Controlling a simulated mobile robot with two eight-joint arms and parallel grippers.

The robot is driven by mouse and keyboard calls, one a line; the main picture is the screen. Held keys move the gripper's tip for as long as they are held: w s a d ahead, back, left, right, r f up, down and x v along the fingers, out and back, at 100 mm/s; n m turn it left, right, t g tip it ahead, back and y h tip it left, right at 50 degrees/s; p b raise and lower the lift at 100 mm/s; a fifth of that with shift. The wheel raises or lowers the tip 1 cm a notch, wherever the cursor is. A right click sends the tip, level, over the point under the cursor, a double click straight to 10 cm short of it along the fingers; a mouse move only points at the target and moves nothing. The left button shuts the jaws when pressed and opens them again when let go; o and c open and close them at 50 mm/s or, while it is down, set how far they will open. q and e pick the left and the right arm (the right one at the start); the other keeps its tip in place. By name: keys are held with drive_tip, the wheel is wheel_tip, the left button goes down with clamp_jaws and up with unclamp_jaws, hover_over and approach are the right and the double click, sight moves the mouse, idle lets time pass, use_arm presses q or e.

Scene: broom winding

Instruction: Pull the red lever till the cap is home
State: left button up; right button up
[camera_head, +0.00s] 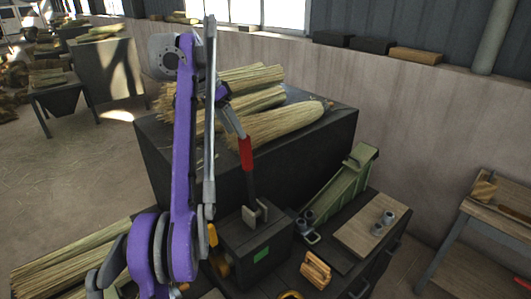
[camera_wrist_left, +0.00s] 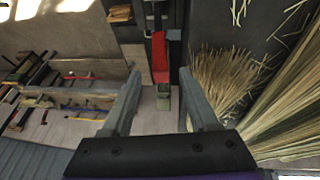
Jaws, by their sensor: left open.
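The red lever (camera_head: 246,152) stands up on a dark shaft from a dark box-shaped machine (camera_head: 235,245) with a green panel. My left gripper (camera_head: 240,134) is at the top end of the red grip, with its fingers pointing down at it. In the left wrist view the open left gripper (camera_wrist_left: 159,75) has a finger on each side of the red lever (camera_wrist_left: 159,57), with gaps on both sides. I cannot tell any contact. I cannot make out the cap. My right gripper is not in view.
Straw bundles (camera_head: 275,123) lie on a large dark block (camera_head: 325,130) behind the lever. A green chute (camera_head: 343,188), a wooden board (camera_head: 360,237) with small metal cylinders, and a wooden block (camera_head: 316,268) are right of the machine. A wooden bench (camera_head: 490,210) stands far right.

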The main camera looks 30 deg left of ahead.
sight(249, 155)
use_arm(q)
drive_tip(key=shift+d+f, duration=0.1)
drive_tip(key=shift+f, duration=0.55)
drive_tip(key=b+x, duration=0.2)
drive_tip(key=x, duration=0.6)
drive_tip(key=shift+s+f, duration=0.15)
drive_tip(key=shift+f, duration=0.05)
drive_tip(key=shift+d+f, duration=0.1)
drive_tip(key=shift+f, duration=0.15)
drive_tip(key=shift+w+f, duration=0.2)
drive_tip(key=shift+w, duration=0.3)
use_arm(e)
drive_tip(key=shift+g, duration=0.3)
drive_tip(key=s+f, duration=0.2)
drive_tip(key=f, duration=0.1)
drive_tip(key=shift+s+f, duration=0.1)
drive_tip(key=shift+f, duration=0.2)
use_arm(q)
drive_tip(key=shift+s, duration=0.1)
drive_tip(key=shift+r, duration=0.1)
drive_tip(key=shift+c, duration=1)
clamp_jaws()
